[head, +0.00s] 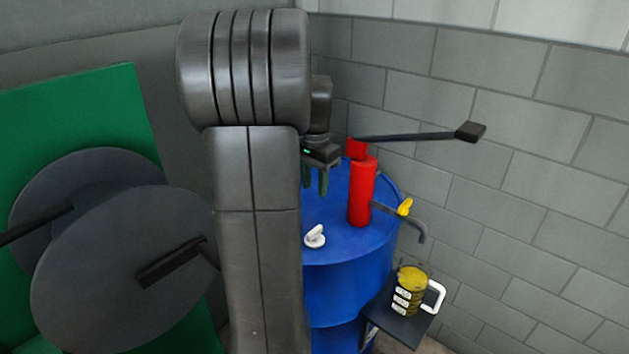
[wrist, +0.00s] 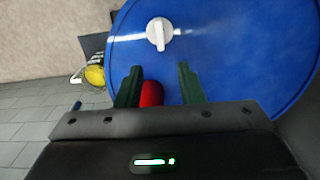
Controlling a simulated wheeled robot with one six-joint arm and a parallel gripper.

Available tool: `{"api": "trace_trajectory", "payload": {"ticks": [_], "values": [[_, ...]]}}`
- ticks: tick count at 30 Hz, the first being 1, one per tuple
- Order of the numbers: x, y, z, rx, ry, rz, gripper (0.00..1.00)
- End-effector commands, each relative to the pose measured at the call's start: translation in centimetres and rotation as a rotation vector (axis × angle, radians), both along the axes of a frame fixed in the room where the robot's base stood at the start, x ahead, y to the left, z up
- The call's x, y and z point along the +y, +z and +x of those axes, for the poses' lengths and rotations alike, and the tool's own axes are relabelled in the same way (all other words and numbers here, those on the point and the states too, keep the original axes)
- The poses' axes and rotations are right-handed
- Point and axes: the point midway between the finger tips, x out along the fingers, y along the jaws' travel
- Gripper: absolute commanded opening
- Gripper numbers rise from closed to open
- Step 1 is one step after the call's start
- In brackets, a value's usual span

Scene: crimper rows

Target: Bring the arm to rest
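My gripper (head: 315,188) hangs above the top of a blue drum, to the left of a red cylinder (head: 362,192) in the head view. In the wrist view its two dark green fingers (wrist: 159,68) stand apart with nothing gripped. The red cylinder (wrist: 151,95) shows between and behind the fingers there, partly hidden by the gripper body. My arm bends over from above, and its thick grey links hide part of the drum in the head view.
The blue drum (head: 345,245) carries a white knob (head: 315,236) and a yellow-tipped part (head: 405,206). A black-ended lever (head: 425,136) juts right from the red cylinder. Grey discs (head: 120,265) and a green panel (head: 90,110) stand left.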

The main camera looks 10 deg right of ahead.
Motion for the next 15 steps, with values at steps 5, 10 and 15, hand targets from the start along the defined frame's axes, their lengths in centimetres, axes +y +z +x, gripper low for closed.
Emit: {"api": "trace_trajectory", "payload": {"ticks": [5, 10, 15], "values": [[0.0, 0.1, 0.0, 0.0, 0.0, 0.0, 0.35], [0.0, 0.0, 0.0, 0.0, 0.0, 0.0, 0.35], [0.0, -1.3, 0.0, 0.003, 0.0, 0.0, 0.35]]}}
